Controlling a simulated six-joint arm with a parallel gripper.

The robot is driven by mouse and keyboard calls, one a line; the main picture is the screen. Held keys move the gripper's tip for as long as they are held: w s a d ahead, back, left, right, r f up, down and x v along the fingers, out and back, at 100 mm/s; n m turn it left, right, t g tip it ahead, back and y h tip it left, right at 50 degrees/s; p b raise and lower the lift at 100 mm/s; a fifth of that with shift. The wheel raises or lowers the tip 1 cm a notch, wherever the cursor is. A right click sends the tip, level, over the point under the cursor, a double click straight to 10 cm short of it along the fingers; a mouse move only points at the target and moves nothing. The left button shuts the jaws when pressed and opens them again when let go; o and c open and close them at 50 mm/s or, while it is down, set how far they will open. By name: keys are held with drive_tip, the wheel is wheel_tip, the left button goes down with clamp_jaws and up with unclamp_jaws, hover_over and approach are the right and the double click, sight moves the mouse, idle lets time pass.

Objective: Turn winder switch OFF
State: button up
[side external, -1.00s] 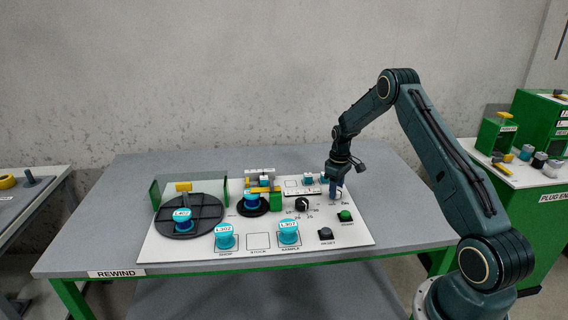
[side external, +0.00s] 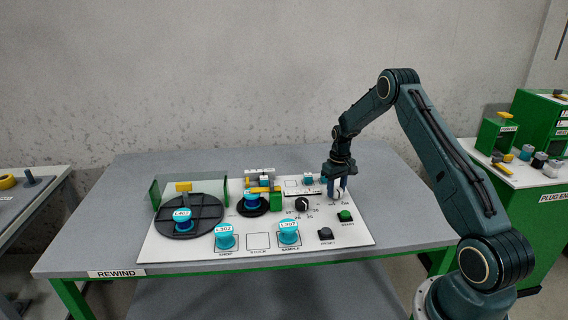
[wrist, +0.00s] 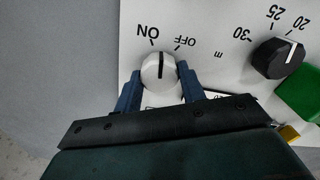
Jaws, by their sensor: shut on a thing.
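The winder switch is a round white knob (wrist: 160,72) with a dark pointer line, at the right back of the white panel (side external: 262,222). In the wrist view the line points between the ON and OFF labels, which appear upside down. My gripper (wrist: 161,82) is shut on the knob, with one blue finger on each side. In the side view my gripper (side external: 338,193) points down at the panel, and the knob shows only in part between the fingers.
A black dial (side external: 302,203) stands left of the switch. A green START button (side external: 345,215) and a dark RESET button (side external: 325,233) lie in front. A green block (side external: 277,200) and several blue-capped spools are further left. The grey table (side external: 140,170) is clear behind the panel.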

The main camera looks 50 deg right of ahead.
sight(337, 189)
drive_tip(key=m, duration=0.3)
drive_tip(key=shift+m, duration=2.3)
drive_tip(key=o, duration=1)
drive_tip(key=shift+r, duration=0.15)
wheel_tip(337, 189, up, 14)
drive_tip(key=shift+f, duration=0.2)
